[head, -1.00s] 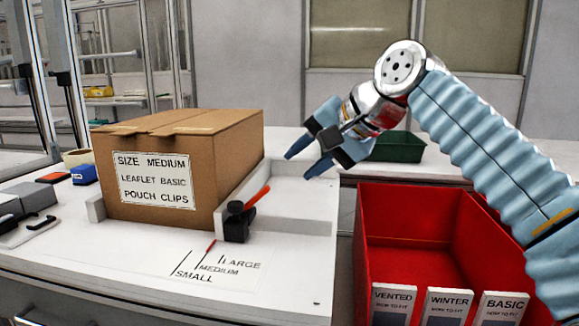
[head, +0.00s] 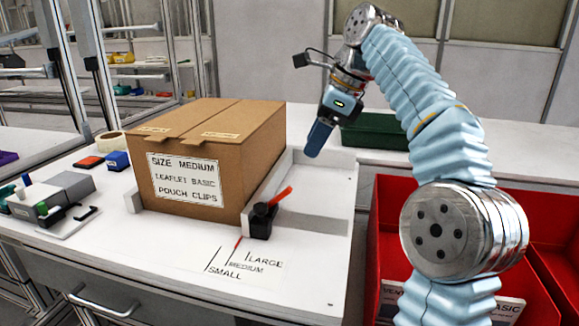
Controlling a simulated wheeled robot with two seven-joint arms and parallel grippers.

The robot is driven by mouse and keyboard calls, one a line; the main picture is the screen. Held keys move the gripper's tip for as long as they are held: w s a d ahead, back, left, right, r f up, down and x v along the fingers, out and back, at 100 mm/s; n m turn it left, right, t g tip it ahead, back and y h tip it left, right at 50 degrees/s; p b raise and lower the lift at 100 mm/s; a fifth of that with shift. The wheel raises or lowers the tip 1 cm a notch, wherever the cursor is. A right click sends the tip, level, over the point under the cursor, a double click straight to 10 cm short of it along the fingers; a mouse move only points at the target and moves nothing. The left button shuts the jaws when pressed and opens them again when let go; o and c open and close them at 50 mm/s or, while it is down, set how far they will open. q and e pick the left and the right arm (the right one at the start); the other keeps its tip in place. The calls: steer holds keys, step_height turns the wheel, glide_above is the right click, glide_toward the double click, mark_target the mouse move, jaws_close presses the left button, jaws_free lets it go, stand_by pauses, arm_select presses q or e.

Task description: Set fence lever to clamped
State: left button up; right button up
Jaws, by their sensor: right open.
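The fence lever (head: 280,197) is a red handle on a black clamp block (head: 261,222) at the front right corner of the cardboard box. The handle slants up and to the right. A thin red pointer (head: 238,244) below the block sits near the MEDIUM line of the size scale (head: 240,262). My right gripper (head: 316,145) is open and empty, pointing down above the white fence tray, behind and to the right of the lever and apart from it. One finger largely hides the other. My left gripper is out of view.
The cardboard box (head: 187,179) labelled SIZE MEDIUM stands against the white fence (head: 265,192). Red bins (head: 392,205) stand to the right and a green bin (head: 380,130) behind. Blue and red pads (head: 117,160) and a grey device (head: 72,187) lie left.

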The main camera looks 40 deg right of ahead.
mark_target(289, 187)
steer(key=shift+m, duration=0.6)
steer(key=b+x, duration=0.1)
steer(key=x, duration=0.6)
steer(key=b+x, duration=0.1)
steer(key=x, duration=0.5)
steer(key=shift+w+a+f, duration=0.1)
steer(key=shift+a+f, duration=0.2)
steer(key=shift+f, duration=0.05)
jaws_close()
